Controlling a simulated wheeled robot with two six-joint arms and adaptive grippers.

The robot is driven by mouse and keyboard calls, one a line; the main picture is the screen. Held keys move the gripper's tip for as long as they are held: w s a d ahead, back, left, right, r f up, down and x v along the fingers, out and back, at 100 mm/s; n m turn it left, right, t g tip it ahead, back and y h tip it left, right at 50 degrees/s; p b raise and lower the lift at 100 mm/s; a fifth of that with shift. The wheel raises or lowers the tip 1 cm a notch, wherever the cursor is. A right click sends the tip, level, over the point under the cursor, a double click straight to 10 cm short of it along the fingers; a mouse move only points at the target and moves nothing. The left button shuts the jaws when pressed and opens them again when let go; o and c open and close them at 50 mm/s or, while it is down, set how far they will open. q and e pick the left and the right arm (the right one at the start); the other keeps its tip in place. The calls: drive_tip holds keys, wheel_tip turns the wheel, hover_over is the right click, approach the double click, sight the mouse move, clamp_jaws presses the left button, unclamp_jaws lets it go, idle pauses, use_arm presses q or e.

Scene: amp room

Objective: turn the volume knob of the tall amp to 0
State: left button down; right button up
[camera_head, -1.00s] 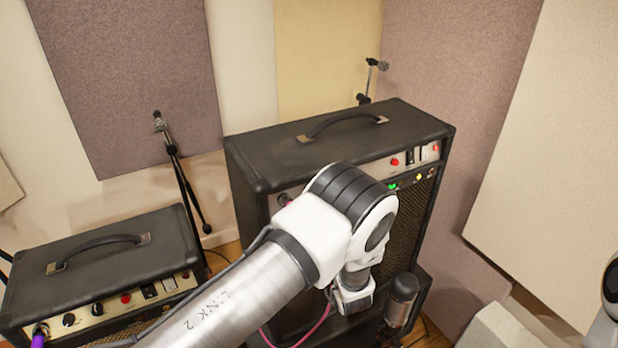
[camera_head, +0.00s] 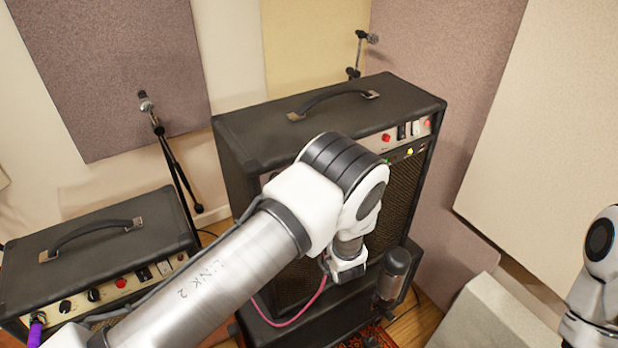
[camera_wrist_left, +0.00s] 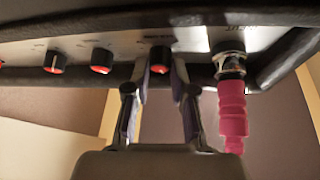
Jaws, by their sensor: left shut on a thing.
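The tall amp (camera_head: 325,105) is black with a top handle and stands at the middle back of the head view. My left arm covers much of its control panel there, hiding my left gripper and the knobs. In the left wrist view my left gripper (camera_wrist_left: 160,80) is shut on a dark knob with a red-orange face (camera_wrist_left: 160,60). This knob is the one nearest the pink cable plug (camera_wrist_left: 232,108). Its label is too small to read, and I cannot tell its setting. Part of my right arm shows at the right edge of the head view, its gripper out of frame.
Two more knobs (camera_wrist_left: 101,60) sit left of the held one in the wrist view. A smaller amp (camera_head: 100,255) with a purple plug (camera_head: 36,332) stands at left. A microphone (camera_head: 393,275) stands before the tall amp. A pink cable (camera_head: 300,312) hangs below my arm.

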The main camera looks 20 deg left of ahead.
use_arm(q)
drive_tip(key=shift+n+g+y, duration=0.3)
drive_tip(key=shift+w+d+n+g+y+p, duration=0.1)
drive_tip(key=shift+n+g+y+p, duration=0.5)
drive_tip(key=shift+n, duration=1.1)
drive_tip(key=shift+w+a+n+g+y+p, duration=0.15)
drive_tip(key=shift+n+g+y, duration=0.5)
drive_tip(key=shift+n+g, duration=0.9)
drive_tip(key=shift+d+n+g+y+p, duration=0.15)
drive_tip(key=shift+n+g+y+p, duration=0.4)
drive_tip(key=shift+n, duration=1.3)
drive_tip(key=shift+g, duration=0.4)
